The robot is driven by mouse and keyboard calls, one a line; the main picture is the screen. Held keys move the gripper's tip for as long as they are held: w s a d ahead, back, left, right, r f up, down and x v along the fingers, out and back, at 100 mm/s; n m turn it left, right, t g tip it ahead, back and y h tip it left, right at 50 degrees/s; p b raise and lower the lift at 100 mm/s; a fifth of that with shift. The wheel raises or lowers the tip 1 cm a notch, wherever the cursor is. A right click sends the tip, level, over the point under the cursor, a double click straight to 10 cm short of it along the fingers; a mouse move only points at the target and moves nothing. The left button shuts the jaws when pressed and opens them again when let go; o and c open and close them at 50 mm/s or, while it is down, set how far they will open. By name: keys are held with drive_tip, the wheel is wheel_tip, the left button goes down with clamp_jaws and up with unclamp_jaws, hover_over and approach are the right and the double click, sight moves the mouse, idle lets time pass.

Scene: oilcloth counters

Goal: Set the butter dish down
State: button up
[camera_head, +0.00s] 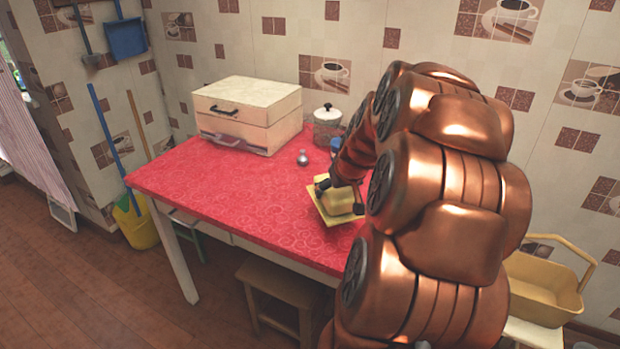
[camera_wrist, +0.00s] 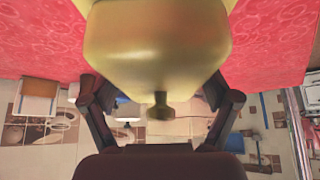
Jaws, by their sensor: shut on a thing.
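The yellow butter dish (camera_head: 340,201) is over the red tabletop near its front edge, right of the middle. It has a domed lid on a flat square plate. In the wrist view the dish (camera_wrist: 160,50) fills the top middle, its lid knob pointing down the picture. My gripper (camera_head: 341,188) is shut on the dish, with a finger on each side in the wrist view (camera_wrist: 158,92). I cannot tell whether the plate touches the red table (camera_head: 230,195) or hangs just above it. My arm hides the table's right part.
A cream bread box (camera_head: 247,115) stands at the back left. A lidded glass jar (camera_head: 327,125) and a small metallic item (camera_head: 303,158) stand behind the dish. The red cloth to its left is clear. A stool (camera_head: 281,290) is below the front edge.

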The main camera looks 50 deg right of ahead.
drive_tip(key=shift+s+d, duration=0.6)
drive_tip(key=shift+s, duration=0.05)
drive_tip(key=w+d, duration=0.1)
drive_tip(key=w, duration=0.4)
drive_tip(key=w+d+f, duration=0.1)
drive_tip(key=w+d, duration=0.1)
drive_tip(key=w, duration=0.3)
drive_tip(key=w+d+p, duration=0.1)
drive_tip(key=w+d, duration=0.1)
drive_tip(key=w, duration=0.3)
drive_tip(key=shift+f, duration=2)
drive_tip(key=shift+f, duration=0.1)
drive_tip(key=o, duration=1.4)
drive_tip(key=shift+r, duration=0.2)
